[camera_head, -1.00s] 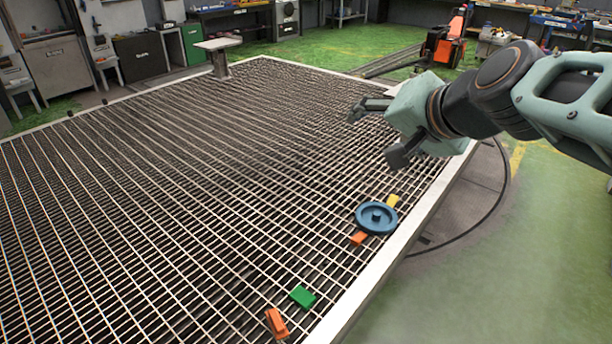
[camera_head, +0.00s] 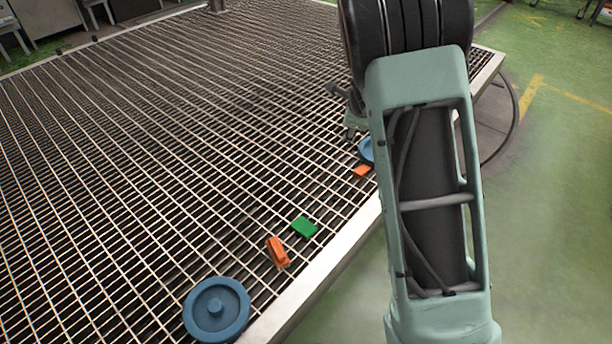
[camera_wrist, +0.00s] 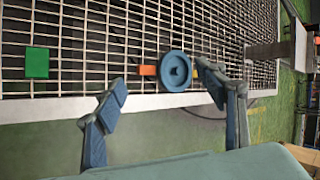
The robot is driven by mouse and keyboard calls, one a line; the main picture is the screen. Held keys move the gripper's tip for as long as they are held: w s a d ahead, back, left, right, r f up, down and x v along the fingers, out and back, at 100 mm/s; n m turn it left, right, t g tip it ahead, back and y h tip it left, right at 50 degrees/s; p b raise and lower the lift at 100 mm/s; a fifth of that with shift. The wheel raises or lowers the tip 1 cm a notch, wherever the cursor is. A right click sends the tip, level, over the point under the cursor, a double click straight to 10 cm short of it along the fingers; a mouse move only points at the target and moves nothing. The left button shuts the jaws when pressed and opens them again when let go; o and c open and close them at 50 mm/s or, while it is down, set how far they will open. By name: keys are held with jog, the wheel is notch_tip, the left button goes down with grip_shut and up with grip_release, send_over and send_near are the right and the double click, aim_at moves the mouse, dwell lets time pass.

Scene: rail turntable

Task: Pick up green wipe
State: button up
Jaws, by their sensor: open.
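The green wipe (camera_head: 304,227) is a small flat green block lying on the metal grating near its right edge, in the head view. It also shows at the left of the wrist view (camera_wrist: 37,62). My gripper (camera_wrist: 162,95) is open and empty in the wrist view, its fingers spread wide. The wipe lies to the left of and beyond the left finger, apart from it. In the head view my arm hides most of the gripper; only a part of it shows beyond the wipe, near the grating's right side.
An orange block (camera_head: 277,252) lies close beside the wipe. A blue disc (camera_head: 217,310) sits nearer on the grating. Another blue disc (camera_wrist: 176,69) with an orange piece (camera_wrist: 147,70) beside it lies ahead of my gripper. A pale rim (camera_head: 318,268) edges the grating, which is otherwise mostly clear.

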jog(key=s+a+f+m+g+y+b, duration=0.1)
jog(key=s+a+f, duration=0.1)
jog(key=f, duration=0.6)
jog(key=s+a+f+m+g+y, duration=0.1)
jog(key=s+a+f+g, duration=0.15)
jog(key=f, duration=0.55)
jog(key=m+g+y+b, duration=0.1)
jog(key=m+g+b, duration=0.1)
jog(key=m, duration=0.1)
send_near(305, 227)
jog(key=shift+w+d+f+b, duration=0.1)
jog(key=shift+f+b, duration=0.15)
jog(key=shift+f, duration=0.25)
jog(key=shift+w+d+f+b, duration=0.15)
jog(key=shift+f+b, duration=0.1)
jog(key=shift+f, duration=0.25)
jog(key=shift+y, duration=0.3)
jog(key=shift+a+b+x, duration=0.2)
jog(key=shift+b+x, duration=0.35)
jog(key=shift+x, duration=1.05)
jog(key=shift+a+b+x, duration=0.15)
jog(key=shift+b+x, duration=0.35)
jog(key=shift+x, duration=1.1)
jog(key=shift+r, duration=0.15)
jog(key=c, duration=1)
